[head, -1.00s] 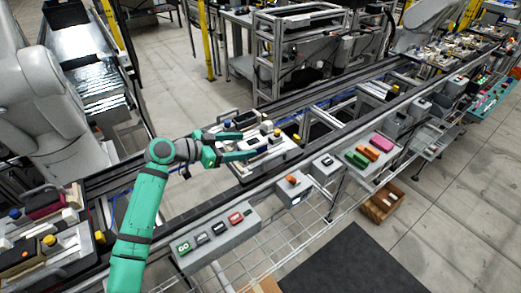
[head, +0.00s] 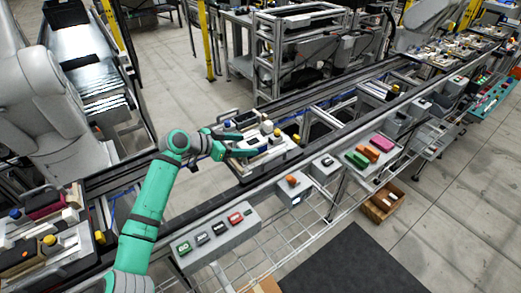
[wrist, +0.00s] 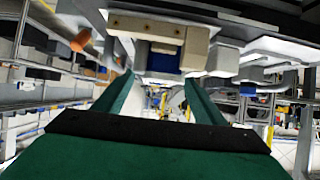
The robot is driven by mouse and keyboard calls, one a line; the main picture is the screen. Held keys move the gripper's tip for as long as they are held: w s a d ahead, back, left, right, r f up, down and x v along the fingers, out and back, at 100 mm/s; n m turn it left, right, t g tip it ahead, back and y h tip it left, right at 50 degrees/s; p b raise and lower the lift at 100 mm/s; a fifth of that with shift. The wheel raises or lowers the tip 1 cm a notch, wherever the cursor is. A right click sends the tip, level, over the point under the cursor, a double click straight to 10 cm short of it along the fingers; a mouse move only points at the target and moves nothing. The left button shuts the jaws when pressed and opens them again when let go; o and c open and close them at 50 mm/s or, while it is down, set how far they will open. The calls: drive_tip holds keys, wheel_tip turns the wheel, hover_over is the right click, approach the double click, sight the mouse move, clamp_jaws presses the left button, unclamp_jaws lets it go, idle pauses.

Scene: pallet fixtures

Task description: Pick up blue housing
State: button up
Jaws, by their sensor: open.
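My gripper (head: 238,144) is open and empty beside the near left part of a pallet fixture (head: 258,169) on the conveyor. In the wrist view its two green fingers (wrist: 158,88) stand apart. A small blue part (wrist: 165,62), which may be the blue housing, sits between two beige blocks at the top middle, just past the fingertips. No contact between fingers and blue part shows. In the head view a small blue spot (head: 277,132) shows on the pallet; I cannot tell whether it is the same part.
Another loaded pallet (head: 50,270) sits at the left on the conveyor. A grey button box (head: 218,240) and further boxes line the near rail. A large grey robot arm (head: 45,110) stands at the left. A dark mat (head: 350,265) lies on the floor.

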drive_tip(key=shift+x, duration=1.25)
drive_tip(key=shift+r, duration=0.1)
drive_tip(key=c, duration=1.2)
